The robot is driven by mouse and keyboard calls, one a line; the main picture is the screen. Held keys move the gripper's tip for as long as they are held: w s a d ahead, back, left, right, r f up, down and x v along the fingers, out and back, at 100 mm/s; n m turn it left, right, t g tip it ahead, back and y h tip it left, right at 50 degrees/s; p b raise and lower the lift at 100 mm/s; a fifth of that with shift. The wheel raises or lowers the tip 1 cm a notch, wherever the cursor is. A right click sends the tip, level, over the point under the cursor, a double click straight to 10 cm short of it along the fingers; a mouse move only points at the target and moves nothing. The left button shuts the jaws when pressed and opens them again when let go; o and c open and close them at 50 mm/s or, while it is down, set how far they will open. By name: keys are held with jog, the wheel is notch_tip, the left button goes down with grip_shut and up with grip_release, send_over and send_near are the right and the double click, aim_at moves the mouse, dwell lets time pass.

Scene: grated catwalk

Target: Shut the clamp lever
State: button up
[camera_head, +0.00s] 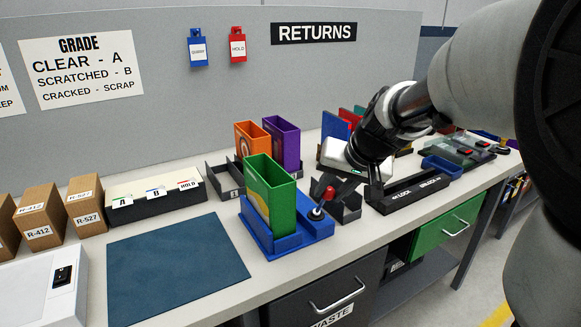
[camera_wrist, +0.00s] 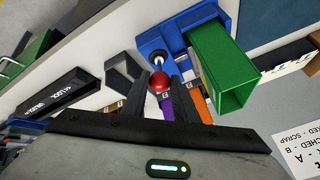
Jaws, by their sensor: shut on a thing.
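The clamp lever has a red knob (camera_head: 329,193) above a light metal pivot on the right part of a blue fixture (camera_head: 318,229). It leans slightly right in the head view. A green open-topped case (camera_head: 270,198) stands upright in the fixture, left of the lever. My gripper (camera_head: 333,188) reaches in from the right and is shut on the lever's knob. In the wrist view the red knob (camera_wrist: 159,82) sits between the dark fingertips of my gripper (camera_wrist: 162,86), with the blue fixture (camera_wrist: 160,40) and green case (camera_wrist: 222,65) beyond. Part of the lever's shaft is hidden.
Orange (camera_head: 252,140) and purple (camera_head: 283,143) cases stand close behind the fixture. A dark angular holder (camera_head: 351,208) and a black lock/unlock block (camera_head: 408,196) lie to the right. A blue mat (camera_head: 178,268) lies clear at left. A labelled card box (camera_head: 157,203) stands behind it.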

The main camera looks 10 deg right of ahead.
jog(key=shift+s+d+f, duration=0.1)
jog(key=shift+s+f, duration=0.05)
jog(key=shift+f, duration=0.1)
jog(key=o, duration=1)
jog(key=shift+r, duration=0.2)
jog(key=shift+r, duration=0.3)
jog(key=p+v, duration=0.9)
jog(key=v, duration=0.7)
jog(key=shift+s+r, duration=0.2)
jog(key=shift+s, duration=0.15)
